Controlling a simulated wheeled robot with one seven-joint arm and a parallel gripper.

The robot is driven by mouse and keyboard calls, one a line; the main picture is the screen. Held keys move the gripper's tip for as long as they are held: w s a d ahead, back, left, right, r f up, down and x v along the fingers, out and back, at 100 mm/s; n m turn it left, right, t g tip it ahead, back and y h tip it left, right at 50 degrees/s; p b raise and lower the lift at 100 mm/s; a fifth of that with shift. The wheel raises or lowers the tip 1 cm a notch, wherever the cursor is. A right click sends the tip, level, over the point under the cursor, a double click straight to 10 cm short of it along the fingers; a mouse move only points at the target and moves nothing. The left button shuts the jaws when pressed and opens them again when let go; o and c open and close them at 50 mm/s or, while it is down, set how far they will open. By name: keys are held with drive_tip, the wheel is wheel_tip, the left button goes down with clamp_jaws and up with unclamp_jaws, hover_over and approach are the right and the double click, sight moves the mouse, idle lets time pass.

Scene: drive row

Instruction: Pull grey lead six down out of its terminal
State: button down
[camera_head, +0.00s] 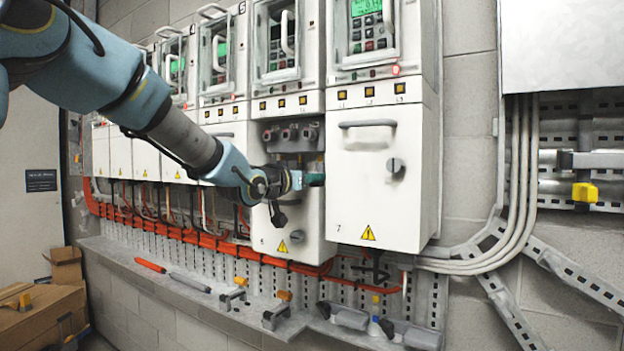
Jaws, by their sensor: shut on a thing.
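The cabinet marked 6 (310,215) has an open bay in its upper front. Several round grey terminal fittings (290,134) sit in a row there. My gripper (315,180) is in front of this bay, below the fittings, at the end of my blue and grey arm. Its teal fingertips are closed together, apparently on grey lead six. The lead is largely hidden by my gripper and wrist, so I cannot tell whether its top is seated in the terminal.
The closed cabinet 7 (381,200), with a grey handle and knob, stands close to the right. An orange cable bundle (200,238) runs below the cabinets. A ledge (150,262) with tools and clamps juts out lower down. Cardboard boxes (45,315) are at lower left.

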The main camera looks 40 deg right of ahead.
drive_tip(key=c, duration=0.7)
unclamp_jaws()
drive_tip(key=b+v, duration=0.2)
drive_tip(key=v, duration=0.8)
drive_tip(key=shift+a, duration=0.4)
drive_tip(key=w+a+f+n+t+y, duration=0.4)
drive_tip(key=w+a+f+y, duration=0.2)
drive_tip(key=w+a+f, duration=0.55)
drive_tip(key=w+a+f+n+g+y, duration=0.1)
drive_tip(key=a+f+n+y, duration=0.25)
drive_tip(key=a+f, duration=0.45)
drive_tip(key=w+a+f+n+y, duration=0.15)
drive_tip(key=a+f+y, duration=0.25)
drive_tip(key=a, duration=0.8)
drive_tip(key=s+a+f+n+g+y, duration=0.1)
drive_tip(key=s+a+f+g, duration=0.1)
drive_tip(key=s+a+f, duration=0.1)
drive_tip(key=s+a+f+n+g+y, duration=0.1)
drive_tip(key=s+a+f+n+g, duration=0.1)
drive_tip(key=s+a, duration=0.4)
drive_tip(key=s+a+f+n+g+y, duration=0.1)
drive_tip(key=s+a+f+g, duration=0.1)
drive_tip(key=s+a+f, duration=0.3)
drive_tip(key=shift+a+n+y, duration=0.35)
drive_tip(key=shift+a+n, duration=0.05)
drive_tip(key=shift+a, duration=1.2)
